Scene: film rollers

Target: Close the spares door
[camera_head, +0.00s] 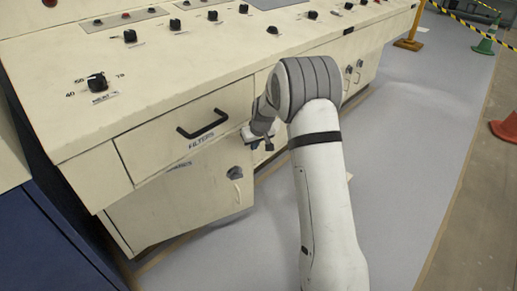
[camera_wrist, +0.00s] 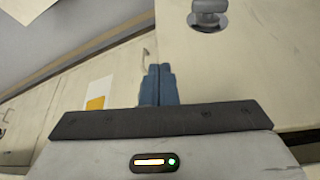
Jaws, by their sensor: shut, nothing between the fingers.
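The spares door (camera_head: 170,210) is a cream panel under the filters drawer in the head view, with its label partly in shadow. It appears to stand ajar, swung out from the cabinet front. It has a grey round latch (camera_head: 235,172) and a small pale handle near its right edge. In the wrist view a cream panel with a grey knob (camera_wrist: 208,14), seemingly this door, fills the right side. My gripper (camera_head: 264,144) is by the door's upper right corner. Its blue fingers (camera_wrist: 158,84) are together and empty; whether they touch the door I cannot tell.
The filters drawer (camera_head: 190,130) with a black handle is shut above the door. The control desk (camera_head: 215,55) with several knobs overhangs it. A blue cabinet (camera_head: 50,245) stands at left. The grey floor (camera_head: 410,150) is open at right, with orange and green cones beyond.

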